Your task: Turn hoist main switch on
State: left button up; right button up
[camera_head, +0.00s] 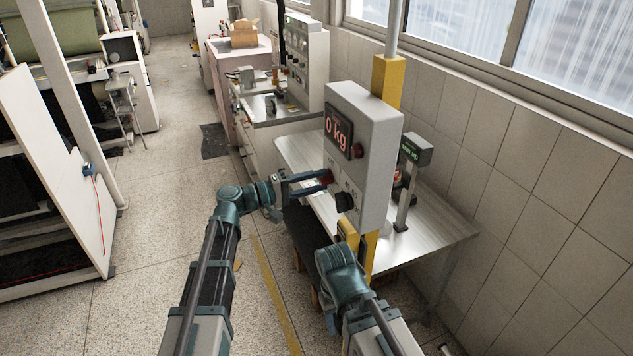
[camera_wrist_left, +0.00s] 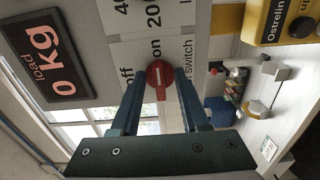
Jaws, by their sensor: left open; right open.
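The hoist control box (camera_head: 370,145) is a light grey panel on a yellow post, with a display reading 0 kg. Its red main switch knob (camera_wrist_left: 158,76) sits near "off" and "on" labels in the left wrist view. I cannot tell which label the knob points to. My left gripper (camera_head: 322,181) is open at the panel face, its two fingers on either side of the red knob. Whether they touch it is unclear. My right gripper (camera_head: 337,263) is low in front of the post, clear of the panel; its fingers are hard to make out.
A yellow button box (camera_wrist_left: 287,20) is at the wrist view's upper right. A metal table (camera_head: 440,233) with a small display stand (camera_head: 407,180) stands behind the panel.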

pick_arm(q)
jog(key=v, duration=1.3)
jog(key=shift+s+a, duration=0.2)
jog(key=shift+a, duration=0.15)
jog(key=s+d+f+m+g+y+b, duration=0.25)
jog(key=s+d+f+b, duration=0.2)
jog(key=f, duration=0.65)
jog(key=s+d+f+m+g+y+b, duration=0.1)
jog(key=s+d+f+g+y+b, duration=0.35)
jog(key=f, duration=0.55)
jog(key=s+a+f+m+y+b, duration=0.1)
jog(key=s+f+y+b, duration=0.3)
jog(key=f, duration=0.5)
jog(key=s+a+f+m+y+b, duration=0.1)
jog(key=s+f+m+y+b, duration=0.2)
jog(key=s+f+y, duration=0.4)
jog(key=shift+s+a+f+m+b, duration=0.2)
jog(key=shift+s+f+m+b, duration=0.25)
jog(key=shift+f, duration=0.45)
